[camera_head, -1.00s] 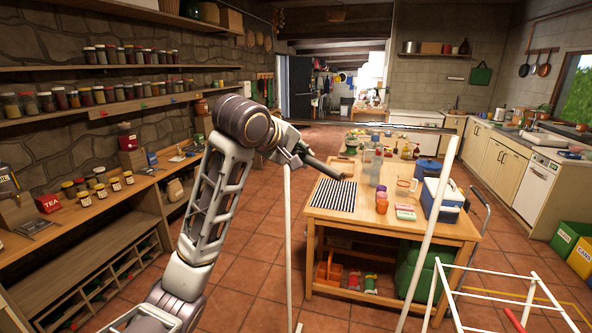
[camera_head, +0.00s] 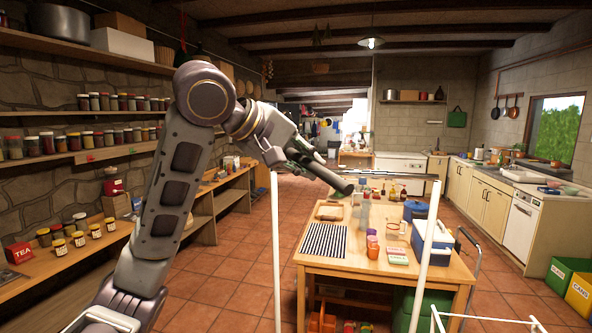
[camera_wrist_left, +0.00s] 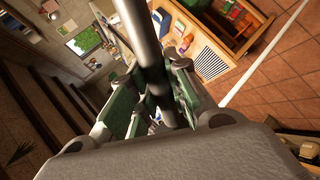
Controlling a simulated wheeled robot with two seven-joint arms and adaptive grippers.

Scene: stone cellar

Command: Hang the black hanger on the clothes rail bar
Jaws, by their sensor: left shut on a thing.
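My left gripper (camera_head: 304,158) is shut on a dark, thick rod-like piece, which I take to be the black hanger (camera_head: 336,182). Its free end points right and downward; no hook can be made out. In the left wrist view the dark shaft (camera_wrist_left: 143,30) runs from the top edge down between the greenish fingers (camera_wrist_left: 155,105). The clothes rail has white posts (camera_head: 276,250) and a thin grey bar (camera_head: 405,177) across the top. The gripper is in front of the bar's left part and hides it. I cannot tell whether the hanger touches the bar. My right gripper is out of view.
Beyond the rail stands a wooden table (camera_head: 350,262) with a striped mat (camera_head: 325,243), jars, a blue cooler (camera_head: 433,240) and other items. Shelves with jars (camera_head: 75,142) line the left wall. White rail framework (camera_head: 490,318) shows at lower right. Tiled floor is open on the left.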

